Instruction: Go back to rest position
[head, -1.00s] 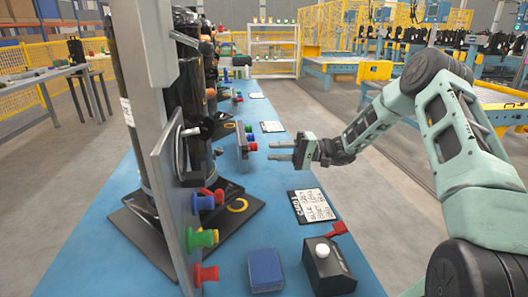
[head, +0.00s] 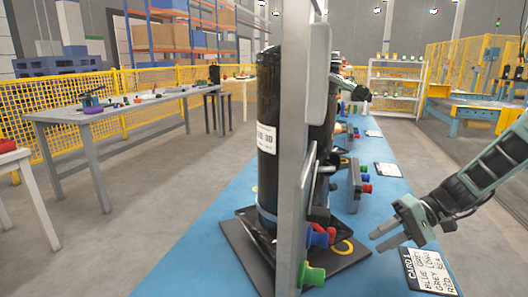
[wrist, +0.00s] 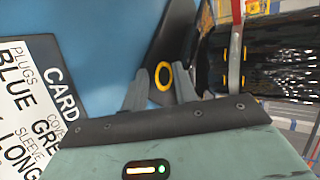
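My gripper (head: 385,236) is at the right of the head view, above the blue table and beside the card. Its two fingers are apart with nothing between them. The wrist view also shows the open fingers (wrist: 160,90), over the blue surface, with a yellow ring (wrist: 164,77) on a black base plate beyond them. My arm reaches in from the right edge, bent low.
A black compressor cylinder (head: 268,140) stands on a black plate behind an upright grey panel (head: 295,150) with coloured plugs. A card (head: 430,272) lies on the blue table (head: 200,255). A grey workbench (head: 115,110) stands left; the floor between is clear.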

